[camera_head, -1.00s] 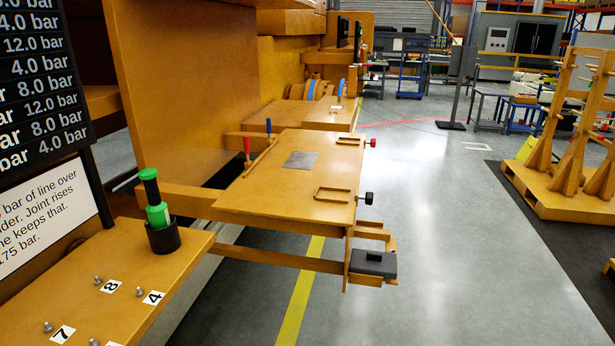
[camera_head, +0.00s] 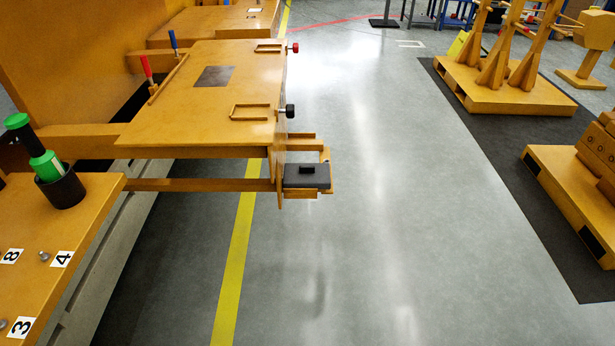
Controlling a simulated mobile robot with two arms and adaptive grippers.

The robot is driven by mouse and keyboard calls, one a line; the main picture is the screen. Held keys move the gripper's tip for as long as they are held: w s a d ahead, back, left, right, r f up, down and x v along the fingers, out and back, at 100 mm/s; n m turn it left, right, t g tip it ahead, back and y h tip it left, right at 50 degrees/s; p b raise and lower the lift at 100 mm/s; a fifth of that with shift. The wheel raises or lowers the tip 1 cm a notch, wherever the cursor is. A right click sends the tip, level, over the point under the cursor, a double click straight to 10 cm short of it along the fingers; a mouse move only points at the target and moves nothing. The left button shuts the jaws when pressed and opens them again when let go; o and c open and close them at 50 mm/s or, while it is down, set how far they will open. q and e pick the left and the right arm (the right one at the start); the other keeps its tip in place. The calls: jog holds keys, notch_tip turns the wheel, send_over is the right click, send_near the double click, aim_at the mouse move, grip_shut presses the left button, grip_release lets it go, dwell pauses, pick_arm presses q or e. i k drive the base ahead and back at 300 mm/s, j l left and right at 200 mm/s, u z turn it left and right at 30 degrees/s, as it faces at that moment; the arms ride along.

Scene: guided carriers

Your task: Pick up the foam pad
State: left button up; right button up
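A dark grey block (camera_head: 305,179) with a small black raised piece on top sits in a wooden holder (camera_head: 328,156) at the right end of the near wooden table. It looks most like the foam pad, but I cannot tell its material. A flat grey square (camera_head: 214,76) lies on the wooden tabletop (camera_head: 190,115), and I cannot rule it out as the pad. Neither of my grippers is in view.
A green-topped tool (camera_head: 40,155) leans in a black cup (camera_head: 62,190) on the near-left bench, beside numbered labels. Red and blue handles stand at the tabletop's left edge. Grey floor (camera_head: 370,240) right of the table is clear. Wooden pallets (camera_head: 580,185) stand at the right.

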aim_at(296, 176)
jog(key=i+l+u, duration=0.15)
jog(key=i, duration=0.3)
jog(key=i+u, duration=0.15)
jog(key=i, duration=0.25)
